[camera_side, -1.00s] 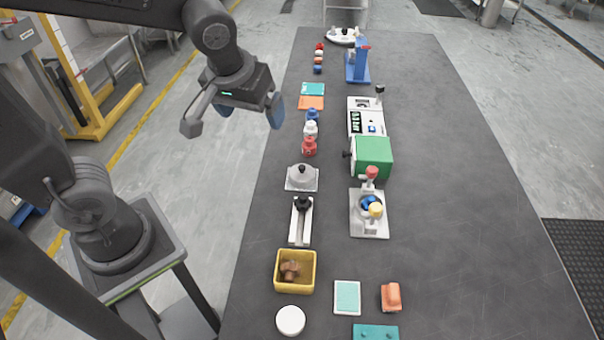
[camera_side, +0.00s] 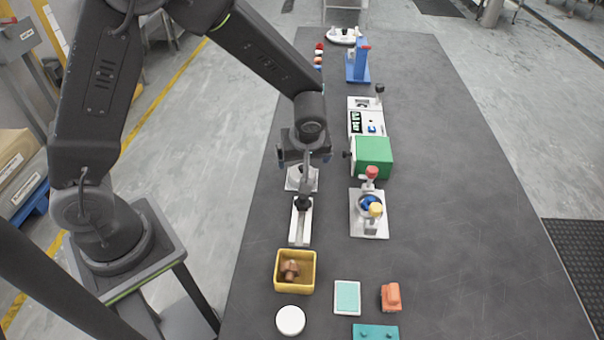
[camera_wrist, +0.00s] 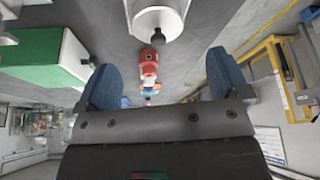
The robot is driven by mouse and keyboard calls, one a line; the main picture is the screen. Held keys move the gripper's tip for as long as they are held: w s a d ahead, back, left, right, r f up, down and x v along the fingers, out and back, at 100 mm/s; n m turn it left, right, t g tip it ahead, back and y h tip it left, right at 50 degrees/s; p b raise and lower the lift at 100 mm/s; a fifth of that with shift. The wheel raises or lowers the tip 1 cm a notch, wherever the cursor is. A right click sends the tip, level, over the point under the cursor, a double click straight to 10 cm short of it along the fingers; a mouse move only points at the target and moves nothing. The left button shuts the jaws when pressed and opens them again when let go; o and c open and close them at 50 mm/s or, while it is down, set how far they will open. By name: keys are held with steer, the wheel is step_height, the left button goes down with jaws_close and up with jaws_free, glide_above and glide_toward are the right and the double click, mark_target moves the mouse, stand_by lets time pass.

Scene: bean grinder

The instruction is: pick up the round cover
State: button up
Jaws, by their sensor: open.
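A round grey cover with a black knob sits on a pale square base (camera_side: 293,184) in the side view, mostly hidden behind my gripper (camera_side: 304,160). In the wrist view, the round pale cover (camera_wrist: 150,20) shows at the top edge, cut off, with its black knob (camera_wrist: 158,37) towards me. My gripper (camera_wrist: 165,82) is open, its two blue fingers wide apart with nothing between them. In the side view it hangs over or close to the cover; the exact height gap is hard to tell. A flat white round disc (camera_side: 290,320) lies at the near table edge.
A narrow white fixture with a black knob (camera_side: 300,228) and a yellow bin (camera_side: 278,273) stand nearer the camera. A green box (camera_side: 374,157) stands to the right. Red and white figures (camera_wrist: 148,65) show in the wrist view.

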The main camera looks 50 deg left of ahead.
mark_target(302, 167)
steer(key=shift+x, duration=3.5)
steer(key=shift+d, duration=0.15)
steer(key=shift+c, duration=0.2)
steer(key=c, duration=0.9)
